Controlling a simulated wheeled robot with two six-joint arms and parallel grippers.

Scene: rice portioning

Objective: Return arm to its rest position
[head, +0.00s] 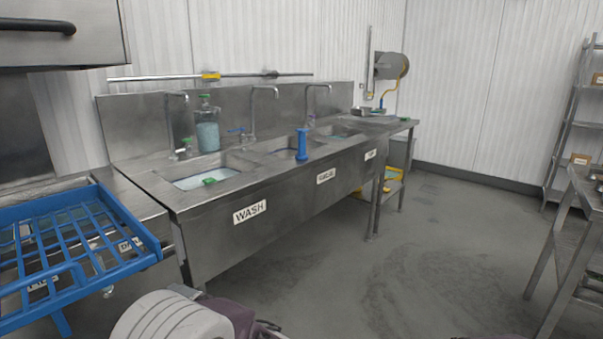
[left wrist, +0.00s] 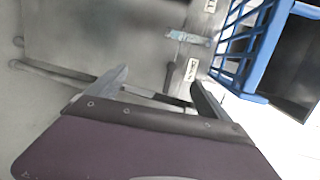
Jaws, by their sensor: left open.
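My left gripper (left wrist: 160,82) shows in the left wrist view with its two fingers spread apart. It is open, and I see nothing clearly held between the fingers. In the head view, a pale and purple part of my arm shows at the bottom edge, in front of the sink unit; the fingers are hard to make out there. My right gripper is not in view.
A blue rack (head: 152,245) stands at the left, also in the left wrist view (left wrist: 255,75). The steel sink unit (head: 215,255), labelled WASH, runs along the wall. A steel table (head: 570,230) stands right. The floor (head: 430,250) between is clear.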

